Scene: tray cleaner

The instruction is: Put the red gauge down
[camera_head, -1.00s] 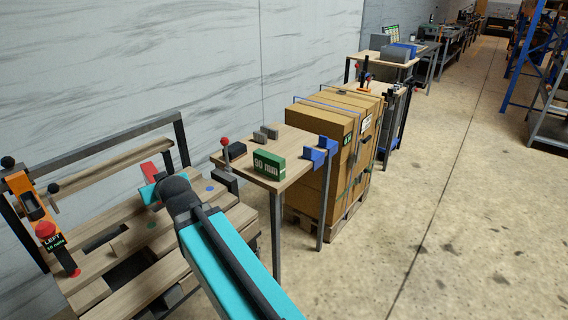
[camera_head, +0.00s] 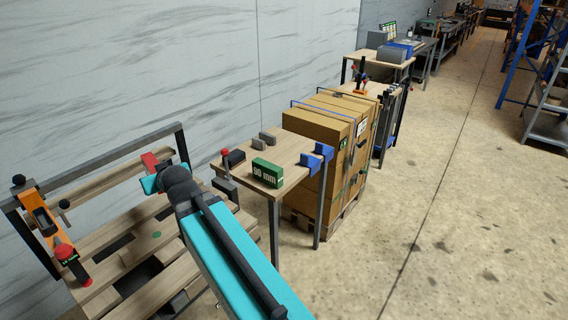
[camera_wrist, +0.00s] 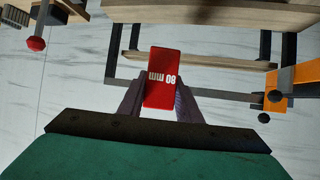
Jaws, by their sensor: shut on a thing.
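The red gauge (camera_wrist: 162,64) is a small red block marked "80 mm", held between the two fingers of my gripper (camera_wrist: 160,88) in the wrist view. In the head view the red gauge (camera_head: 150,160) shows as a small red patch past my gripper (camera_head: 150,183), above the slatted wooden bench at the left. The wrist hides most of the gripper there. I cannot tell how high the gauge is above the slats.
A small wooden table (camera_head: 306,146) to the right holds a green "90 mm" block (camera_head: 267,172), dark blocks and blue brackets (camera_head: 318,157). An orange fixture (camera_head: 42,218) stands at the bench's left. Strapped cartons (camera_head: 318,124) stand behind the table.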

